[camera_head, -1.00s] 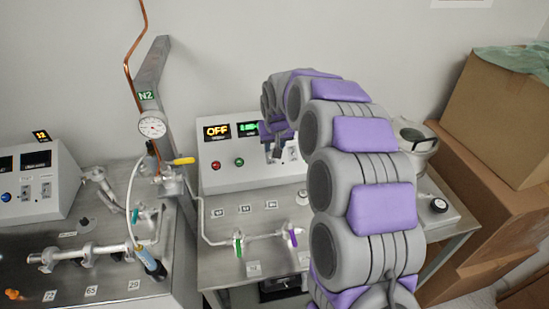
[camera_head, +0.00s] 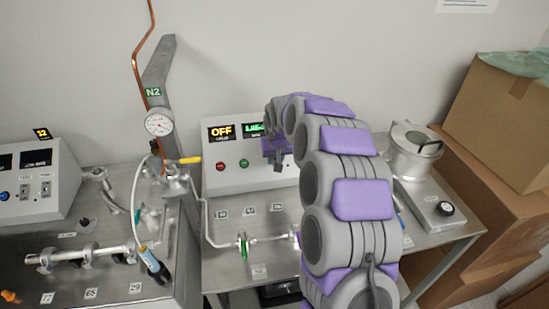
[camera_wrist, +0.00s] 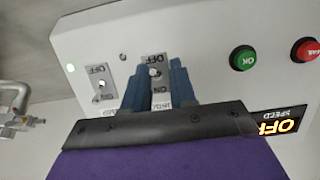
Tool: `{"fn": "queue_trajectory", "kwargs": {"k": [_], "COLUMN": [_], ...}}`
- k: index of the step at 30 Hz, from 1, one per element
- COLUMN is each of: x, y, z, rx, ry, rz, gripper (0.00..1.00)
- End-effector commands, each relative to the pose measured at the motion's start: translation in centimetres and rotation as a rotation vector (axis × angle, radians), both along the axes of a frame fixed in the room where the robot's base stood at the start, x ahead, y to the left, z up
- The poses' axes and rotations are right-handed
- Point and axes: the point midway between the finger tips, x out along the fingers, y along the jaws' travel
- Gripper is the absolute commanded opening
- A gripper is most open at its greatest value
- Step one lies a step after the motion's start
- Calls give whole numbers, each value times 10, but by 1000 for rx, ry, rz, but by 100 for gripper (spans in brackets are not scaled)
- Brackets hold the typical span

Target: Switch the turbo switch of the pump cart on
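The pump cart's control panel (camera_head: 222,172) stands against the wall, with a display (camera_head: 221,132) reading OFF. In the wrist view the panel appears upside down. It carries two toggle switches with OFF and ON marks, one (camera_wrist: 155,72) in the middle and one (camera_wrist: 101,87) to the left. My gripper (camera_wrist: 159,64) is open at the panel, its two blue fingers on either side of the middle switch. I cannot tell whether they touch its lever. The name label below is partly hidden, so I cannot read which switch is turbo. In the head view my arm hides both switches.
A green button (camera_wrist: 243,58) and a red button (camera_wrist: 305,50) sit right of the fingers in the wrist view. A gauge on the N2 post (camera_head: 158,123), pipes with a green valve (camera_head: 243,246), a round metal vessel (camera_head: 414,150) and cardboard boxes (camera_head: 500,120) surround the cart.

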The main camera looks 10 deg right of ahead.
Motion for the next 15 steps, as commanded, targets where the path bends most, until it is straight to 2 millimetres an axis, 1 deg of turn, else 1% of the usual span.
{"fn": "queue_trajectory", "kwargs": {"k": [1,4,5,15], "x": [0,0,0,0], "y": [2,1,1,2], "z": [0,0,0,1], "rx": [4,6,6,2], "ry": [0,0,0,5], "rz": [2,2,2,1], "gripper": [11,1,0,0]}}
